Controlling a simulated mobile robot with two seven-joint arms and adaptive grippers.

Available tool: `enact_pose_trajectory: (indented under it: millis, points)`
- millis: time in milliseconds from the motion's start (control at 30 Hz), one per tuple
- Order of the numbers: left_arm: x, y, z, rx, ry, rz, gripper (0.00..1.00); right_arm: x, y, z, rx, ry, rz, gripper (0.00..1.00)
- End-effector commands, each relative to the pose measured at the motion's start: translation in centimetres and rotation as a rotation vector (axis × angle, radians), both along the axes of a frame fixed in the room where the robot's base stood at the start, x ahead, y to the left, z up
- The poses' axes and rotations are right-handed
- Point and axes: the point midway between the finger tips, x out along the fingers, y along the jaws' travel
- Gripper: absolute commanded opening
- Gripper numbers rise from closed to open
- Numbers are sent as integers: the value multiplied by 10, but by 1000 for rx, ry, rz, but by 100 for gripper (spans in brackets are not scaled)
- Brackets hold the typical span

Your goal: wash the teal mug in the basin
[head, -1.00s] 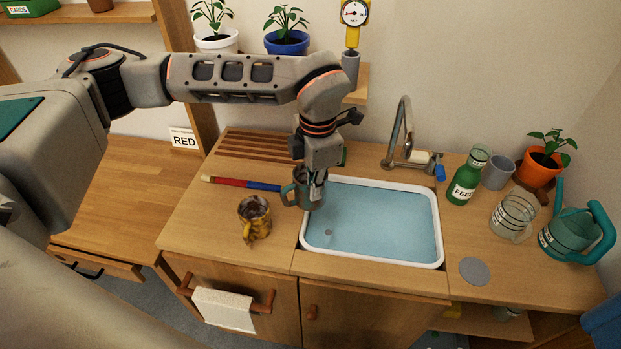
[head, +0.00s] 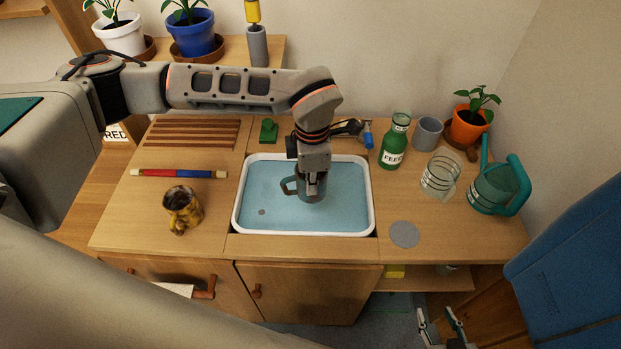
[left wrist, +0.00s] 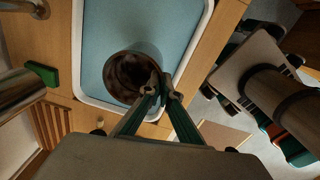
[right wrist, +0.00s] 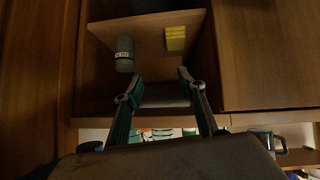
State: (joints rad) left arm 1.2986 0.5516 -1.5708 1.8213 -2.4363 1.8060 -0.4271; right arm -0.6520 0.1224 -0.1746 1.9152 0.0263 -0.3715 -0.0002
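The teal mug (head: 309,188) is over the basin, upright, its handle to the left in the head view. My left gripper (head: 313,190) is shut on its rim. In the left wrist view the mug (left wrist: 133,76) shows a dark brown inside, with the fingertips (left wrist: 160,92) closed on its wall. I cannot tell whether its bottom touches the water. The white-rimmed basin (head: 236,222) holds blue water. My right gripper (head: 441,325) is open and empty, low in front of the cabinet; the right wrist view shows its fingers apart (right wrist: 160,88).
A dirty yellow mug (head: 182,208) and a red-blue rod (head: 180,173) lie left of the basin. Right of it stand a green bottle (head: 394,142), a grey cup (head: 428,133), a glass jar (head: 440,175) and a teal watering can (head: 496,190). My forearm hides most of the faucet.

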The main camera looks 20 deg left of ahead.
Motion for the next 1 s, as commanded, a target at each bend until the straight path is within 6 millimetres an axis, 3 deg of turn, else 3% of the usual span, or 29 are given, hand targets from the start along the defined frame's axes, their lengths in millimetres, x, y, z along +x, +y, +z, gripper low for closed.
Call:
enact_pose_trajectory:
  millis: [467, 700, 1000]
  points:
    - [0, 0, -42, 0, 0, 1, 0, 0, 8, -7, 15, -6, 4, 40]
    - [0, 0, -64, 0, 0, 1, 0, 9, 18, 0, 27, -45, 29, 40]
    - [0, 0, -91, -1, 0, 0, 0, 9, 23, -14, 32, -51, 37, 40]
